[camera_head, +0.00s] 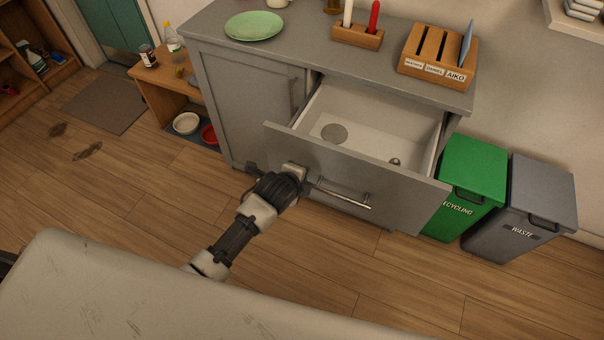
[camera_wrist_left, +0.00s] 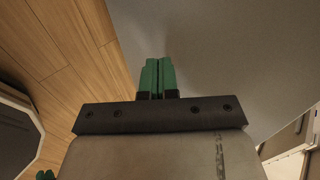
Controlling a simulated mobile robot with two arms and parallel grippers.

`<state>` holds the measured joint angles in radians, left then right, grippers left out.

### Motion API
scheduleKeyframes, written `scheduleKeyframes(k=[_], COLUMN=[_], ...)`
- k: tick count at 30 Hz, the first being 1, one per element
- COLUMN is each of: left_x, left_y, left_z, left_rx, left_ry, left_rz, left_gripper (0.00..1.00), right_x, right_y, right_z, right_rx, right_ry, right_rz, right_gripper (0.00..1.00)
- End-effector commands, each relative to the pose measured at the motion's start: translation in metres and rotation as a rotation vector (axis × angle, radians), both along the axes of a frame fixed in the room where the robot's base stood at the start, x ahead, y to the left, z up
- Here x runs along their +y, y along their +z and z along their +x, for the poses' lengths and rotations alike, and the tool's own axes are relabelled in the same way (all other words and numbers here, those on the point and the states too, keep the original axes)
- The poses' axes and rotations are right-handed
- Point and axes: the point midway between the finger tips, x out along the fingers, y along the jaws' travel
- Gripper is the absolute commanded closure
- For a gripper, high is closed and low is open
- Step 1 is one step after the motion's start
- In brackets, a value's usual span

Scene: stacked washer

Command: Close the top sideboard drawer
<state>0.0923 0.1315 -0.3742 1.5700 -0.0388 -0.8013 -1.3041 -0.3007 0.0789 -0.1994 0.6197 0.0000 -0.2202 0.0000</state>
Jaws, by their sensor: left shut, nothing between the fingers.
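The top sideboard drawer (camera_head: 355,172) is pulled well out of the grey sideboard (camera_head: 240,108), its white inside showing. A bar handle (camera_head: 345,196) runs along its front. In the head view my wrist hides the fingertips.
A grey disc (camera_head: 334,133) and a small round item (camera_head: 394,162) lie in the drawer. Green (camera_head: 467,186) and grey (camera_head: 523,208) bins stand at right.

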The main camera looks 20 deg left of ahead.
Motion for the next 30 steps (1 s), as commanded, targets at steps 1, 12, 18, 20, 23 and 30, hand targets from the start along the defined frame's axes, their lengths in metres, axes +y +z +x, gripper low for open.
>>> scheduleKeyframes(k=[1,12,18,20,23,30], left_x=[-0.001,-0.003,-0.003,-0.003,-0.004,-0.011], left_y=[0.000,-0.001,-0.001,-0.001,-0.001,-0.001], left_z=[0.006,0.015,0.016,0.018,0.026,0.066], left_rx=[0.001,0.002,0.002,0.002,0.001,-0.002], left_ry=[0.001,-0.001,-0.001,-0.001,0.000,0.001], left_rz=[-0.001,0.001,0.001,0.001,0.002,0.003], left_gripper=[1.00,1.00,1.00,1.00,1.00,1.00], right_x=[0.001,0.001,0.001,0.001,0.001,0.001], right_y=[0.000,0.000,-0.001,-0.001,-0.004,-0.016], right_z=[0.000,0.000,0.000,0.000,0.000,0.000], right_rx=[0.000,-0.001,-0.001,-0.001,-0.001,-0.001], right_ry=[0.000,0.000,0.001,0.001,0.001,0.001], right_rz=[0.001,0.001,0.001,0.001,0.001,0.001], right_gripper=[0.78,0.78,0.78,0.78,0.78,0.78])
